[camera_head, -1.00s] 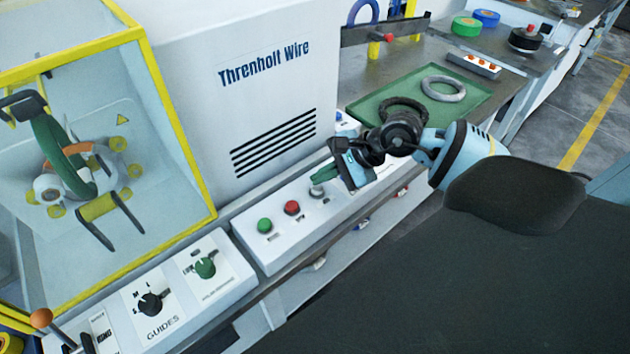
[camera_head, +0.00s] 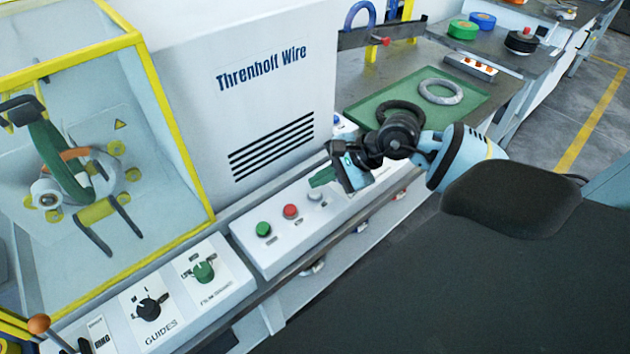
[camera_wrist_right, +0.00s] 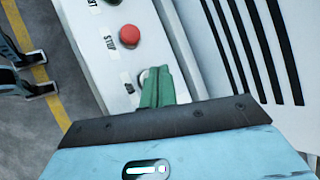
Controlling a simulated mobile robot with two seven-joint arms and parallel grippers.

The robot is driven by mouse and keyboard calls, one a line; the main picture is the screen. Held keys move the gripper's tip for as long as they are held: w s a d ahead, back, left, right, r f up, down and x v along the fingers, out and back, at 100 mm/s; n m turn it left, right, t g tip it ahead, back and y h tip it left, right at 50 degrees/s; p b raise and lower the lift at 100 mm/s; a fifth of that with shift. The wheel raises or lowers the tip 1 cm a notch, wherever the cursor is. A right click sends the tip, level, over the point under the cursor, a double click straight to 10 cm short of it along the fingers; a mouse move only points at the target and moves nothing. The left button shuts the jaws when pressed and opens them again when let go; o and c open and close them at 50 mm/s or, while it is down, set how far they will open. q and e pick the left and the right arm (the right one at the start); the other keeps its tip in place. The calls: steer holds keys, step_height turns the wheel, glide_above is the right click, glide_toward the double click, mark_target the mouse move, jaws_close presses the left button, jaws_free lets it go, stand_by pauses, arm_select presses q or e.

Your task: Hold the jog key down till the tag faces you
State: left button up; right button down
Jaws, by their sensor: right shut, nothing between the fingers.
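My right gripper (camera_head: 318,180) reaches over the sloped button panel (camera_head: 255,255), its green fingers shut and empty. The fingertips are at the pale key (camera_head: 315,194) beside the red button (camera_head: 290,211). In the right wrist view the green fingers (camera_wrist_right: 158,88) partly cover the pale key (camera_wrist_right: 143,76); whether they touch or press it I cannot tell. The green coil (camera_head: 52,155) with an orange band stands inside the yellow-framed guard at left; I cannot make out a tag on it. Two dark prongs, apparently my left gripper (camera_wrist_right: 45,73), show apart at the wrist view's left edge.
A green button (camera_head: 263,229) is left of the red one. A GUIDES knob (camera_head: 149,308) and a green knob (camera_head: 204,271) sit on the nearer panel. A green tray (camera_head: 475,100) with a grey ring (camera_head: 440,91) lies behind my right arm.

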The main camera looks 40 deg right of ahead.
arm_select(q)
steer(key=shift+w+r, duration=0.1)
steer(key=shift+w, duration=0.05)
stand_by(0.7)
arm_select(e)
steer(key=shift+f, duration=0.1)
steer(key=shift+f+b, duration=0.3)
steer(key=shift+f, duration=0.1)
arm_select(q)
steer(key=shift+s+f, duration=0.35)
steer(key=shift+f, duration=0.2)
